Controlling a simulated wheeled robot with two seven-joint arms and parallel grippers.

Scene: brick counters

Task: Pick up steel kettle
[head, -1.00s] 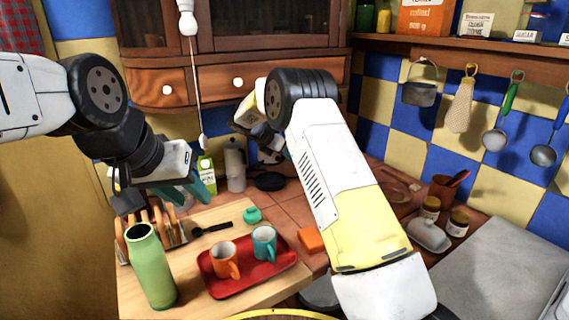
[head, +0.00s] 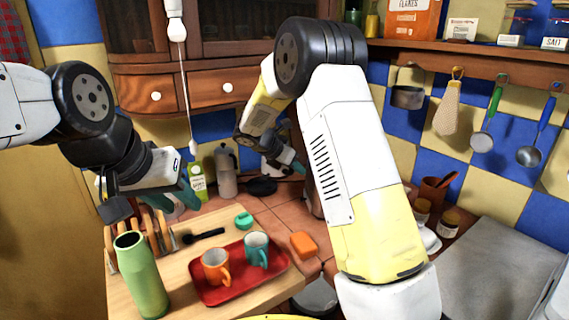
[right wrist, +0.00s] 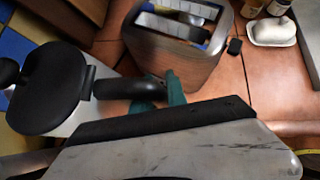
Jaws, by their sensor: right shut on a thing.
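In the right wrist view the steel kettle (right wrist: 55,90) shows a round black lid, some grey metal around it and a stubby black handle. The teal fingers of my right gripper (right wrist: 163,92) are shut on that handle. In the head view my right gripper (head: 291,160) is at the back of the counter, pointing right. There the kettle is mostly hidden by my right arm. My left gripper (head: 183,198) hangs over the back of the wooden board with its teal fingers apart and nothing visible between them.
A moka pot (head: 225,172) and black pan (head: 262,186) are on the back counter. A green bottle (head: 142,278) and red tray (head: 235,293) with two mugs sit in front.

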